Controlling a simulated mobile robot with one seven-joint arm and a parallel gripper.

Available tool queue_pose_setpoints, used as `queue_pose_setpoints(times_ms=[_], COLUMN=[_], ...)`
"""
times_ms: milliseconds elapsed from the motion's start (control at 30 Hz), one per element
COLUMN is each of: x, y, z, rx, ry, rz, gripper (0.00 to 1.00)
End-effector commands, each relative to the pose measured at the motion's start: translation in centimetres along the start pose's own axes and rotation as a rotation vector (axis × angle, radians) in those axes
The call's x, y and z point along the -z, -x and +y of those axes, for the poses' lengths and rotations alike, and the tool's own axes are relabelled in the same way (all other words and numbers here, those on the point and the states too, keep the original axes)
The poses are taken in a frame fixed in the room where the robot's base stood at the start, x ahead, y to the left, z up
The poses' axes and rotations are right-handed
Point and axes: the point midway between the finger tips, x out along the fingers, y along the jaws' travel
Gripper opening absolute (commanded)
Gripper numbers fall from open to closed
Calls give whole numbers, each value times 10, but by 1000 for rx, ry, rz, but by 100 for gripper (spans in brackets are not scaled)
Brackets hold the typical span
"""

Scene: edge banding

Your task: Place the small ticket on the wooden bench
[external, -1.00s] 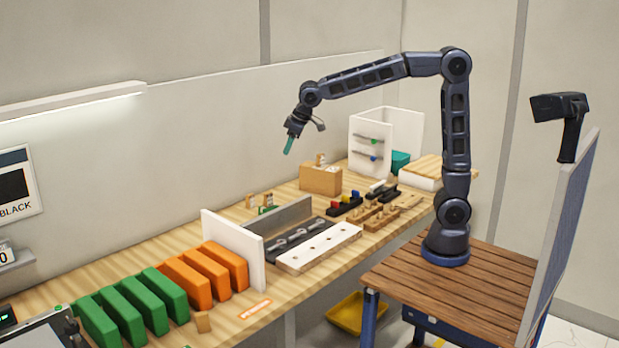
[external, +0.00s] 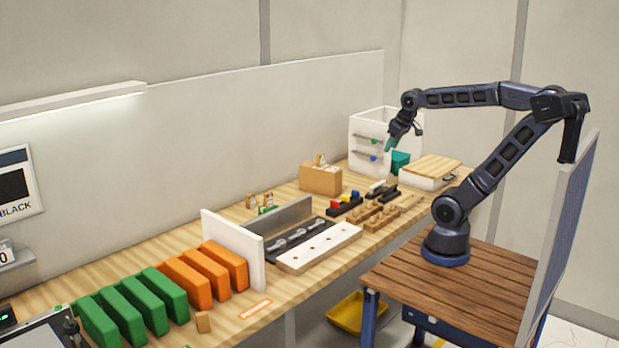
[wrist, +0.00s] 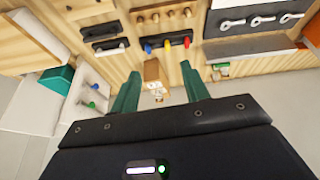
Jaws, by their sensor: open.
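I cannot tell for sure which thing is the small ticket. Small pale pieces (external: 320,159) stand in the tan box (external: 320,179) on the wooden bench (external: 180,262); the box also shows between my fingers in the wrist view (wrist: 152,70). Other small tan and white pieces (external: 267,199) stand left of the box. A flat orange and white label (external: 255,309) lies at the bench's front edge. My gripper (external: 389,146) is open and empty, above the bench's right part near the white rack. Its green fingers show apart in the wrist view (wrist: 160,85).
The white rack (external: 365,130) with a teal block (external: 400,160) and a wood-lidded white box (external: 430,170) stand at the right end. Tool holders (external: 344,206) and clamp strips (external: 300,238) fill the middle. Orange (external: 208,272) and green blocks (external: 145,300) stand left.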

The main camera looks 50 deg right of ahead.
Motion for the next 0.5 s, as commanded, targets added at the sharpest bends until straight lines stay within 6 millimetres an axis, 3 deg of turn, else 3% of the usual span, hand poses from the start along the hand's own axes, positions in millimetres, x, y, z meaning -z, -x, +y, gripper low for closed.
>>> queue_pose_setpoints(times_ms=[100, 200, 500], x=[-26, -38, -44], y=[-2, -4, -6], z=[12, 16, 17], rx=[-9, -12, -12], ry=[-43, -59, -67], rz=[2, 2, 1], gripper=[46, 46, 46])
